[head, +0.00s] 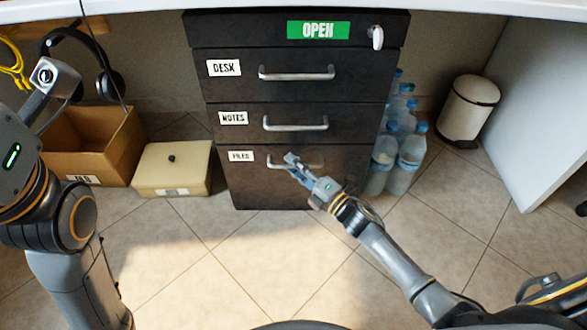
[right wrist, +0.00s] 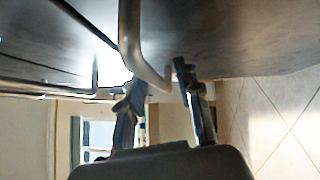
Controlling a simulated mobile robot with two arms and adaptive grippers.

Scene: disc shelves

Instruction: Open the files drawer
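The files drawer (head: 290,187) is the lowest drawer of a black cabinet, with a white FILES label (head: 241,156). Its front looks flush with the cabinet. Its silver bar handle (head: 278,164) is partly hidden by my right gripper (head: 293,162), which is at the handle's right half. In the right wrist view, the handle (right wrist: 131,40) reaches between the two separated fingers of my right gripper (right wrist: 158,88). The fingers look open around it; I cannot tell whether either touches it. My left arm is at the left edge, its fingertips out of view.
Above are the notes drawer (head: 345,123) and desk drawer (head: 350,75), both closed, and a green OPEN sign (head: 318,30). Water bottles (head: 411,150) stand right of the cabinet. A cardboard box (head: 100,160) and a beige box (head: 185,170) stand left. The floor in front is clear.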

